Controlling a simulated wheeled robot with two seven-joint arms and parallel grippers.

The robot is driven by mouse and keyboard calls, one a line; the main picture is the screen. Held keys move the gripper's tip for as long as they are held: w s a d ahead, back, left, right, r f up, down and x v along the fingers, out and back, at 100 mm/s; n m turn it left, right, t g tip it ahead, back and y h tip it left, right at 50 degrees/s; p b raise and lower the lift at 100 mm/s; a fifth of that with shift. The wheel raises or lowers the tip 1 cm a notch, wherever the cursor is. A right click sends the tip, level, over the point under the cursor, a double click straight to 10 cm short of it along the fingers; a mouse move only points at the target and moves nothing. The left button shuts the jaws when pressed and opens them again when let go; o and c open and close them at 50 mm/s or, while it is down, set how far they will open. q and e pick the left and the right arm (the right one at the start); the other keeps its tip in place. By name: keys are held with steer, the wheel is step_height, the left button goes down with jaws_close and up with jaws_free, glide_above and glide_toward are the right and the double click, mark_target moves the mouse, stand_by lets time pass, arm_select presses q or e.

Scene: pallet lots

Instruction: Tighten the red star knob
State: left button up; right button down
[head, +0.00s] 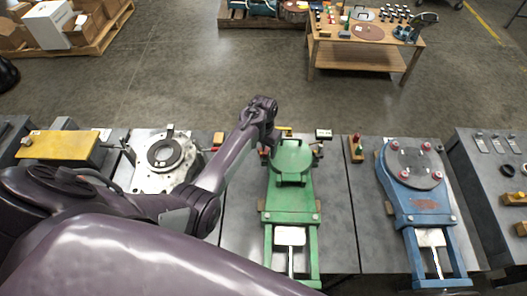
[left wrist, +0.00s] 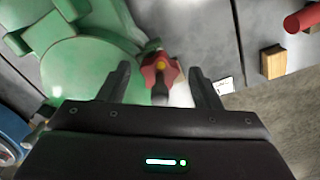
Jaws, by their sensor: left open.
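The red star knob (left wrist: 160,72) with a yellow centre shows in the left wrist view, beside the edge of the green fixture (left wrist: 85,72). My left gripper (left wrist: 158,74) is open, with one finger on each side of the knob in that view. I cannot tell whether either finger touches it. In the head view my left gripper (head: 268,146) is at the far left edge of the green fixture (head: 291,190), and the knob is hidden or too small to make out there. My right gripper is not in view.
A blue fixture (head: 415,190) with red knobs stands to the right. A grey fixture with a round ring (head: 164,153) and a yellow block (head: 57,146) stand to the left. A wooden block (head: 356,149) is between the green and blue fixtures. A wooden table (head: 365,57) stands farther back.

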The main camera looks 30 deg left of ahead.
arm_select(q)
steer(key=shift+c, duration=0.5)
steer(key=c, duration=0.9)
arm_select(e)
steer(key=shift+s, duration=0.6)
arm_select(q)
steer(key=shift+m+p, duration=0.3)
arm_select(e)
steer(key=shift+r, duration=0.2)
